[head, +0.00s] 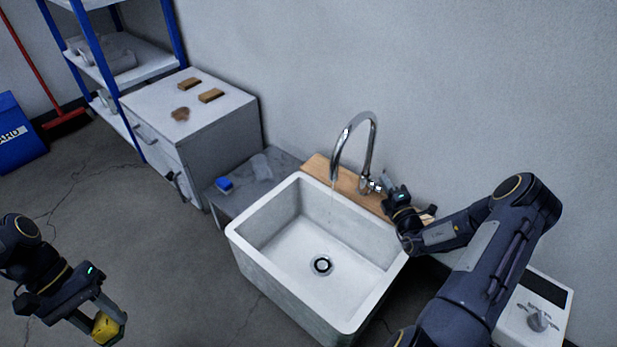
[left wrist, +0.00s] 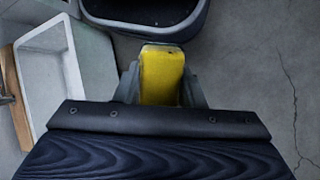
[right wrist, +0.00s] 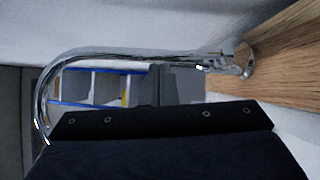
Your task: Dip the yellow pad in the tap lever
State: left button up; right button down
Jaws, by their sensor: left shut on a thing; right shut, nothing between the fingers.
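The yellow pad (head: 104,329) is between the fingers of my left gripper (head: 109,322), low at the left of the head view, over the floor and well apart from the sink. The pad (left wrist: 161,72) also shows in the left wrist view, gripped from both sides. The chrome tap (head: 369,143) arches over the sink, with its lever (head: 374,186) at its base. A faint thin line like water hangs below the spout. My right gripper (head: 390,185) is shut and empty beside the lever; I cannot tell if it touches it. Its fingers are mostly hidden in the right wrist view.
The white sink (head: 293,264) has an empty basin with a drain. A wooden board (head: 318,167) lies behind it. A cabinet (head: 217,128) and shelf stand further back. Floor between left gripper and sink is clear.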

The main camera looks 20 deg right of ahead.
pick_arm(q)
jog(key=shift+r, duration=0.1)
